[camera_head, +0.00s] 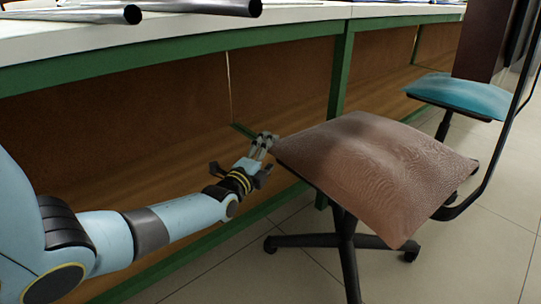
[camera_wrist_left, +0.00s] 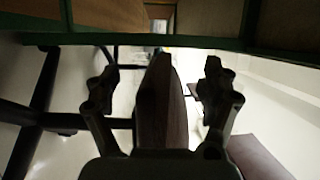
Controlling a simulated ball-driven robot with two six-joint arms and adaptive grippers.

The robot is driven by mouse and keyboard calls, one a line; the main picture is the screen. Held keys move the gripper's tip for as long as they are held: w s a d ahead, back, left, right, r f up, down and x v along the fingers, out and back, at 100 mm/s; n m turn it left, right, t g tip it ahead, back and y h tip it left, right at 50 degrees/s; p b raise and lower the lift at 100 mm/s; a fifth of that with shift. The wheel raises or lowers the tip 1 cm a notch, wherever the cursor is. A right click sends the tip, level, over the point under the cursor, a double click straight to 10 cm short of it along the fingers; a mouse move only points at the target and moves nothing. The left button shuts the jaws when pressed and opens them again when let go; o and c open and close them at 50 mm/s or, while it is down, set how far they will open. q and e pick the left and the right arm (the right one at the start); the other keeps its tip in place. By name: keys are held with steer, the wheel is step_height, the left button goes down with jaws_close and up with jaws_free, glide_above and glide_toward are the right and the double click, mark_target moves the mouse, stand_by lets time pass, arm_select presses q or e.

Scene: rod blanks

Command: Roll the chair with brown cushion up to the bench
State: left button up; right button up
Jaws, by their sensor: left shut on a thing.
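The chair with the brown cushion (camera_head: 375,165) stands on the tiled floor beside the bench (camera_head: 280,25), which has a white top and green frame. My left gripper (camera_head: 267,141) is shut on the cushion's left corner. In the left wrist view the cushion's edge (camera_wrist_left: 163,110) runs between the two fingers of my left gripper (camera_wrist_left: 160,85). The chair's black star base (camera_head: 345,241) shows below. My right gripper is not in view.
A second chair with a teal cushion (camera_head: 460,96) stands farther along the bench. Metal rods (camera_head: 205,6) lie on the bench top. Brown panels close the bench's back. Tiled floor (camera_head: 450,270) is clear at lower right.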

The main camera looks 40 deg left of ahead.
arm_select(q)
steer(key=shift+a+f, duration=0.15)
steer(key=shift+a, duration=0.05)
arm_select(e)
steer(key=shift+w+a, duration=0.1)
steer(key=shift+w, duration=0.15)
arm_select(q)
steer(key=o, duration=1.4)
steer(key=shift+o, duration=0.8)
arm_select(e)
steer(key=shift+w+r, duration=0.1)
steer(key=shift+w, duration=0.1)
arm_select(q)
steer(key=shift+s, duration=0.25)
steer(key=s+d, duration=0.2)
steer(key=s, duration=0.9)
steer(key=shift+s, duration=0.15)
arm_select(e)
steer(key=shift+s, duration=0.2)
